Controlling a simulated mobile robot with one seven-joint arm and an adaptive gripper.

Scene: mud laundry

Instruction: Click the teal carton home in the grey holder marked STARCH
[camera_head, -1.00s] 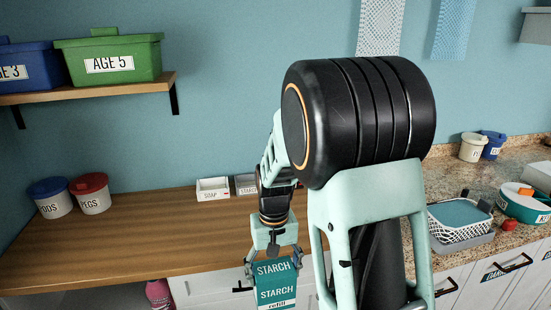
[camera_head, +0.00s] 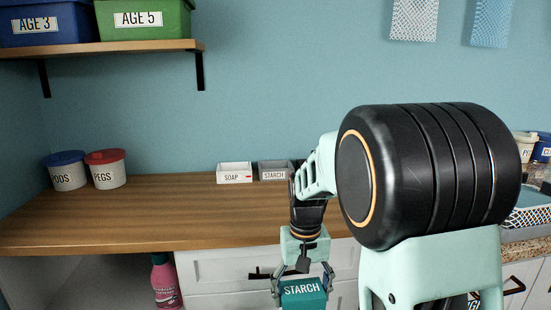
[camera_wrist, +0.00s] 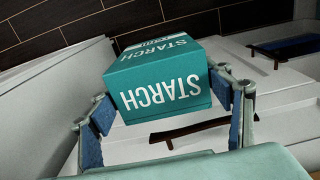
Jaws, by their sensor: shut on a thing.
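The teal carton (camera_head: 304,293), lettered STARCH in white, is held between the fingers of my gripper (camera_head: 303,283) in front of the white drawers, below the counter top. In the wrist view the carton (camera_wrist: 160,80) sits between the two blue finger pads of my gripper (camera_wrist: 166,115), with its STARCH face towards the camera. The grey holder marked STARCH (camera_head: 273,175) stands at the back of the wooden counter, partly hidden by my arm on its right. The carton is well apart from it, lower and nearer.
A white holder marked SOAP (camera_head: 234,177) stands just left of the grey one. The wooden counter (camera_head: 130,215) is clear in front of both. PODS (camera_head: 66,172) and PEGS (camera_head: 106,170) tubs stand at the left. A shelf (camera_head: 110,50) with bins hangs above.

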